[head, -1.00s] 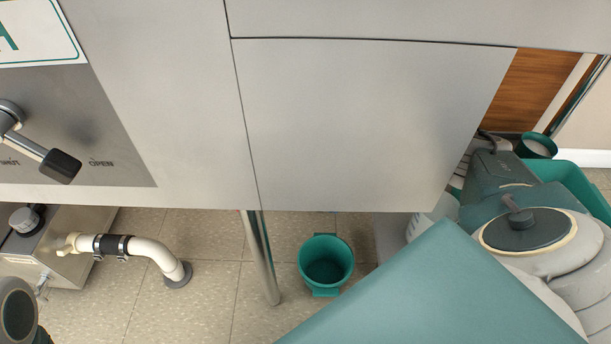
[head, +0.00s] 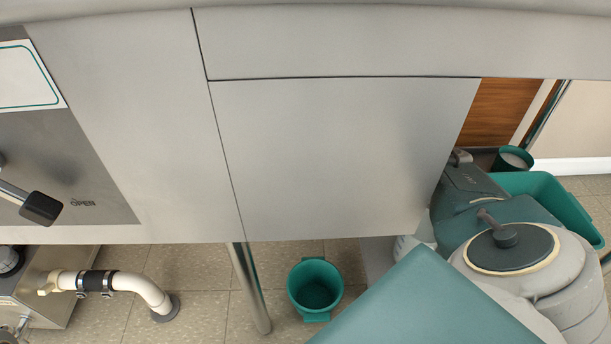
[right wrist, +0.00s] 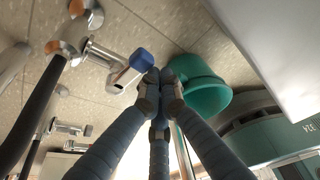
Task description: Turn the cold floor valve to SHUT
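In the right wrist view, a floor valve with a blue-ended handle (right wrist: 141,62) stands on a metal fitting above the tiled floor. My right gripper (right wrist: 160,88) has its blue-grey fingers drawn together at the tips, just right of and below the blue handle end. I see nothing held between them, and contact with the handle cannot be told. In the head view this valve and my right gripper do not show. My left gripper is not in view.
A lever with a black grip (head: 41,208) is on the panel beside the word OPEN. Below are a white pipe (head: 137,286), a steel leg (head: 249,290) and a green bucket (head: 315,288). In the wrist view, orange-ended fittings (right wrist: 72,47) stand at upper left.

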